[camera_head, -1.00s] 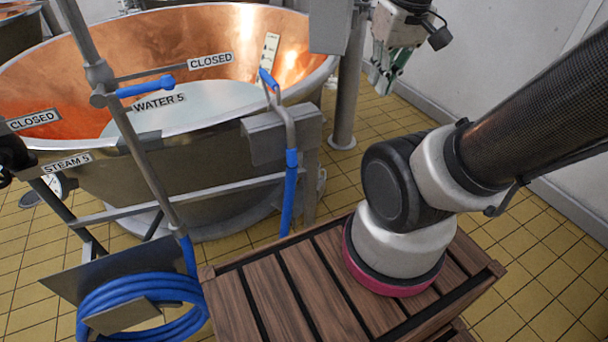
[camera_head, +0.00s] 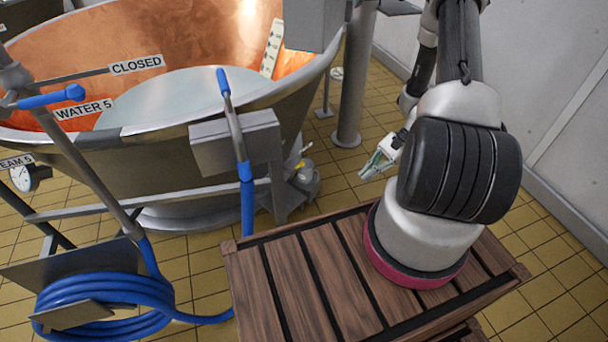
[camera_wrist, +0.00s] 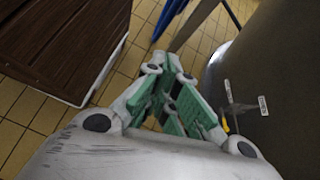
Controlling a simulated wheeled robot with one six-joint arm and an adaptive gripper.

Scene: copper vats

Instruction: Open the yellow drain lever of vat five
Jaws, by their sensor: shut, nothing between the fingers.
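Vat five (camera_head: 150,163) is a big copper-lined vat with a steel outside, under signs reading WATER 5 and STEAM 5. Its small yellow drain lever (camera_head: 299,164) shows low on the vat's right side, by a grey valve fitting (camera_head: 306,181). In the wrist view a small yellow piece, apparently the lever (camera_wrist: 225,122), shows beside the dark vat wall (camera_wrist: 275,75), partly hidden by a finger. My gripper (camera_head: 370,170) is shut and empty, to the right of the lever and apart from it. Its green-padded fingers (camera_wrist: 168,62) fill the wrist view's middle.
A slatted wooden platform (camera_head: 305,270) stands in front, beneath my arm. A grey post (camera_head: 354,90) rises behind the gripper. A blue hose (camera_head: 105,300) is coiled at lower left; a blue-handled pipe (camera_head: 235,120) stands before the vat. Yellow tiled floor (camera_head: 335,180) is open between lever and gripper.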

